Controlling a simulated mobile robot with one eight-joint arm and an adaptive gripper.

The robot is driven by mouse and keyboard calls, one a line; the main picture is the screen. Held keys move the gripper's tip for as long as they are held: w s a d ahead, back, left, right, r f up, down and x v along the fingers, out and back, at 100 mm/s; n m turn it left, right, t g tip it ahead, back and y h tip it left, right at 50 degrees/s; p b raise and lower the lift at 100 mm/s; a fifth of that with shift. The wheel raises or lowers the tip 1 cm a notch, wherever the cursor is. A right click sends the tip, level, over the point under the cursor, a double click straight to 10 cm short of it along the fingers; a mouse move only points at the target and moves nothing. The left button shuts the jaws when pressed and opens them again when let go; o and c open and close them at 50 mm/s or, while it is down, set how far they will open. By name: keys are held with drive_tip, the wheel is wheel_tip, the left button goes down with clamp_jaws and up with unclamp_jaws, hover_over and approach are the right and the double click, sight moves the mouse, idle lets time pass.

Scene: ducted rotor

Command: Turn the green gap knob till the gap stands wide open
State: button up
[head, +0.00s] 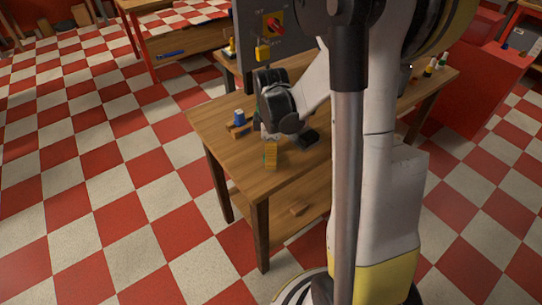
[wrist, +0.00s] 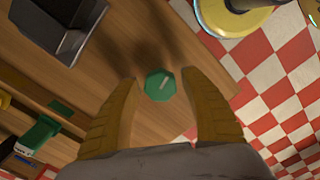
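The green knob (wrist: 160,84) is eight-sided, with a short pale line on its face. In the wrist view it sits in the middle, between the two tan fingers of my gripper (wrist: 159,77). The fingers are wide apart, with a visible gap on each side of the knob, so they appear not to touch it. In the head view my arm reaches down over the wooden table (head: 222,146); the knob cannot be made out there. The gap that the knob sets cannot be identified in either view.
A blue-topped piece (head: 239,117) stands on the table left of my arm. A grey panel with a red and yellow switch (head: 273,25) rises behind. The wrist view shows a dark grey box-like part (wrist: 65,28) and a green block (wrist: 38,135) at left. Checkered floor (head: 110,160) is open at left.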

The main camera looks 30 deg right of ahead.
drive_tip(key=c, duration=0.8)
